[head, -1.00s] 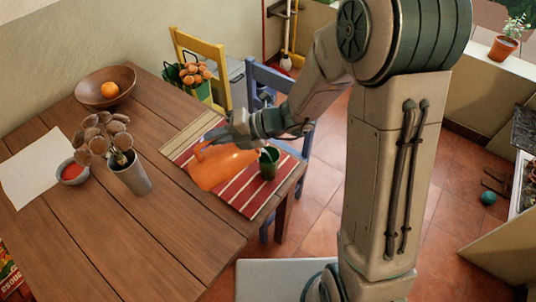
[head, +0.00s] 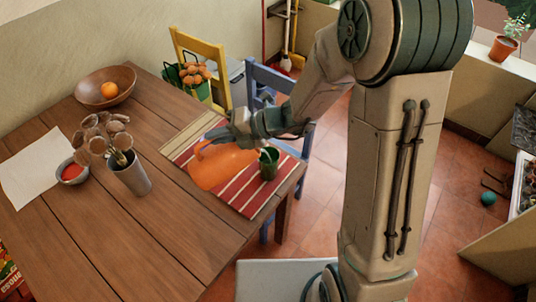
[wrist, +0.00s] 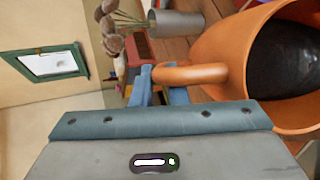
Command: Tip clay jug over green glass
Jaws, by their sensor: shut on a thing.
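The orange clay jug (head: 222,166) is tilted over the striped mat, with its mouth end toward the green glass. My gripper (head: 236,126) is shut on the jug's handle, above and behind its body. In the wrist view the handle (wrist: 188,74) lies at the blue fingertips (wrist: 160,97), and the jug's wide mouth with a dark inside (wrist: 290,60) fills the right. The green glass (head: 268,164) stands upright on the mat, just right of the jug. I cannot tell whether anything flows from the jug.
The striped mat (head: 230,199) lies at the table's right end. A grey vase of dried flowers (head: 129,175), a small bowl (head: 72,172) and a wooden bowl with an orange (head: 126,82) stand to the left. Blue and yellow chairs are behind. The table's front is clear.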

